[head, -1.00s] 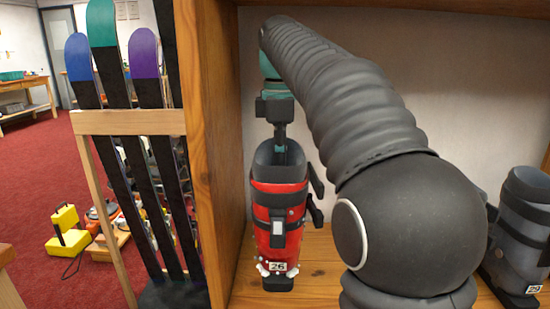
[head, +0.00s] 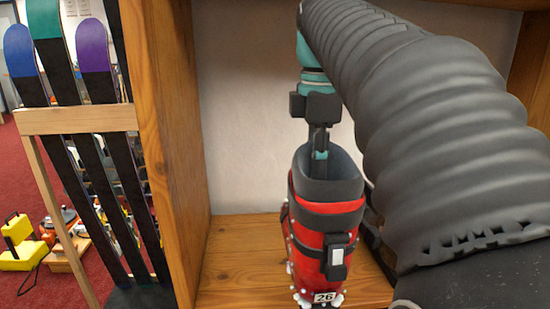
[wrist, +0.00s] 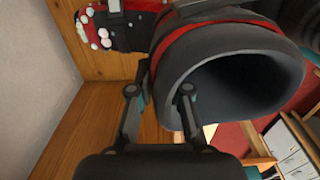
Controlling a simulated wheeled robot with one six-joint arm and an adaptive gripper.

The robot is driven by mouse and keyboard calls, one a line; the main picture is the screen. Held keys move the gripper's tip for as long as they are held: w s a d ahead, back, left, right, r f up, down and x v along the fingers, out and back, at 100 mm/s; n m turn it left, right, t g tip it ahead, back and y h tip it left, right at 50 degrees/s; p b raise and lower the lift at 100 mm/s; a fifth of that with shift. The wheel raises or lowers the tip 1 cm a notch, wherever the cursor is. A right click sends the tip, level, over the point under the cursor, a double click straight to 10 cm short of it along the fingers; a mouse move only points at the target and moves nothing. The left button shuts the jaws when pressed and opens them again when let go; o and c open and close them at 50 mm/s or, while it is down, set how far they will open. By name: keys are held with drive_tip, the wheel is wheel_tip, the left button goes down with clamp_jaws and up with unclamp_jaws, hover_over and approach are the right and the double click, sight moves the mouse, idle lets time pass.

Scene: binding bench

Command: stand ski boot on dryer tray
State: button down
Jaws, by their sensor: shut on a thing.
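The ski boot (head: 325,225) is red with a dark grey cuff and sole, black buckles and a "26" tag on its toe. White lumps cling around its toe. It hangs roughly upright in the head view, over or in front of the wooden shelf. My gripper (head: 320,145) is above it and shut on its cuff rim. In the wrist view my gripper's fingers (wrist: 160,98) pinch the rim of the boot's wide dark opening (wrist: 240,85). The boot's sole is cut off by the lower frame edge. I see no dryer tray in these frames.
The wooden shelf board (head: 240,262) is bare left of the boot. A thick wooden upright (head: 172,150) bounds it at left. Beyond stand skis in a wooden rack (head: 75,120), with a yellow object (head: 18,245) on the red floor.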

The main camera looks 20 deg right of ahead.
drive_tip(key=shift+s+d+r, duration=0.2)
drive_tip(key=shift+s+d, duration=0.05)
drive_tip(key=shift+s, duration=0.2)
drive_tip(key=shift+r, duration=0.2)
drive_tip(key=shift+r+p, duration=0.95)
drive_tip(key=shift+p, duration=0.2)
drive_tip(key=shift+s, duration=0.1)
